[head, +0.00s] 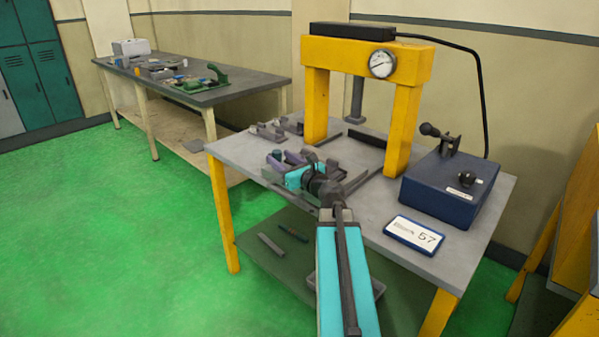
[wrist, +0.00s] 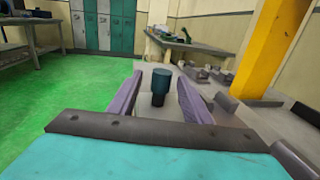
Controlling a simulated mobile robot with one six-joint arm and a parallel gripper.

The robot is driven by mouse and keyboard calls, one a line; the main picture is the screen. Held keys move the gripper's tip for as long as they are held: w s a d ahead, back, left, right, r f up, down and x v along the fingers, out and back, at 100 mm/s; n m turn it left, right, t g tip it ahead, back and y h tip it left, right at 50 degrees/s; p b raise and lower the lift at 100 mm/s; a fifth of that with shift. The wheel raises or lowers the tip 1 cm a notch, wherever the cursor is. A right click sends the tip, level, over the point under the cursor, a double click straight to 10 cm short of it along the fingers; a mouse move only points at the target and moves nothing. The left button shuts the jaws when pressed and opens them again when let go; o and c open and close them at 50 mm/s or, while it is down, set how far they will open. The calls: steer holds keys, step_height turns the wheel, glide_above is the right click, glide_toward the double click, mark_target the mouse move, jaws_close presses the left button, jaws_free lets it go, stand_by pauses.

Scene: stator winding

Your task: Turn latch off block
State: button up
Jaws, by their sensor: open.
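My gripper (head: 284,160) has purple fingers and a teal body, and is low over the near left part of the press table. In the wrist view its two fingers (wrist: 159,90) stand apart, one on each side of a dark teal cylindrical knob (wrist: 160,80). Gaps show between the knob and both fingers. The knob stands upright on a pale grey surface (wrist: 148,108) and also shows in the head view (head: 277,154). It may belong to the latch; the rest of the latch and the block under it are not clear, partly hidden by my gripper.
A yellow press frame (head: 404,120) with a gauge (head: 382,64) stands behind my gripper. Grey fixtures (head: 275,130) lie beyond it. The green floor at left is clear.

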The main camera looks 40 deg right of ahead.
steer(key=shift+s+a, duration=0.1)
steer(key=shift+s, duration=1.1)
steer(key=shift+s+f+b, duration=0.15)
steer(key=shift+f+b, duration=0.05)
steer(key=shift+b, duration=0.35)
steer(key=s+b, duration=0.2)
steer(key=b, duration=0.1)
steer(key=shift+s, duration=0.1)
steer(key=shift+b, duration=0.65)
steer(key=b, duration=0.4)
steer(key=shift+s+r+b, duration=0.1)
steer(key=shift+s+b, duration=0.15)
steer(key=shift+b, duration=0.15)
steer(key=s+b, duration=0.2)
steer(key=b, duration=0.7)
steer(key=shift+s+a+r, duration=0.1)
steer(key=shift+s+a, duration=0.05)
steer(key=shift+s, duration=1.25)
